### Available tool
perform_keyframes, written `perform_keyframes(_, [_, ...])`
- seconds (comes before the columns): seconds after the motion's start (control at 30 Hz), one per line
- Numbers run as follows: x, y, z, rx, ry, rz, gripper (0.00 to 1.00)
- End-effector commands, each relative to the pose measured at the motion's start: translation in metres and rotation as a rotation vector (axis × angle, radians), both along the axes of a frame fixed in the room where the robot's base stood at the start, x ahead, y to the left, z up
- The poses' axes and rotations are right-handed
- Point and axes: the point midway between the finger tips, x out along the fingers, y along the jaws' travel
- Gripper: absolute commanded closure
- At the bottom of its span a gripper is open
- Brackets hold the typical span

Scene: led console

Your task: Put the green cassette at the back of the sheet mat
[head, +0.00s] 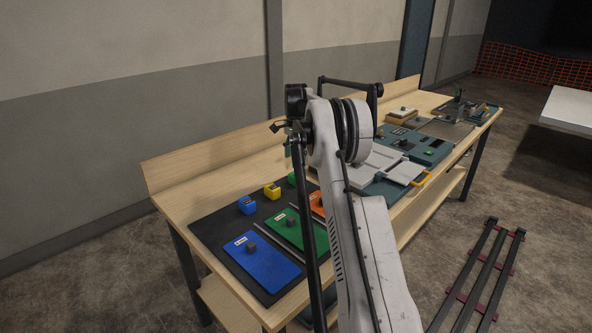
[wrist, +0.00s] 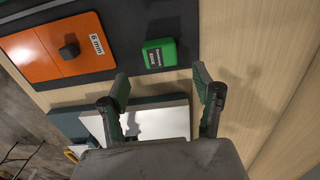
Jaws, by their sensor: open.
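The green cassette (wrist: 160,53), a small block with a pale label, sits on the dark mat (wrist: 185,20) near a corner of it. In the head view a bit of the green cassette (head: 292,179) shows beside my arm, at the back of the dark mat (head: 213,228). I take this mat to be the sheet mat. My gripper (wrist: 162,82) is open and empty, its two fingers apart just below the cassette in the wrist view. In the head view my arm hides part of the mat's right end.
A blue cassette (head: 247,205) and a yellow one (head: 271,191) stand in the same back row. Blue (head: 262,265), green (head: 300,232) and orange (wrist: 62,50) plates with dark knobs lie in front. A teal console (head: 433,152) is to the right. Bare wood lies behind the mat.

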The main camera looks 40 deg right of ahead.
Motion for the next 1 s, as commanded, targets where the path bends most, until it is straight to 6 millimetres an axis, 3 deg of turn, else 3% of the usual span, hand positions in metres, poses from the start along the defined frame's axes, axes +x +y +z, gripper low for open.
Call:
perform_keyframes(0.2, [0.000,0.000,0.029,0.000,0.000,0.000,0.37])
perform_keyframes(0.53, [0.000,0.010,0.047,-0.004,-0.007,0.022,0.37])
perform_keyframes(0.67, [-0.001,0.038,0.071,-0.020,-0.031,0.089,0.37])
perform_keyframes(1.0, [-0.029,0.141,0.145,-0.080,-0.117,0.339,0.37])
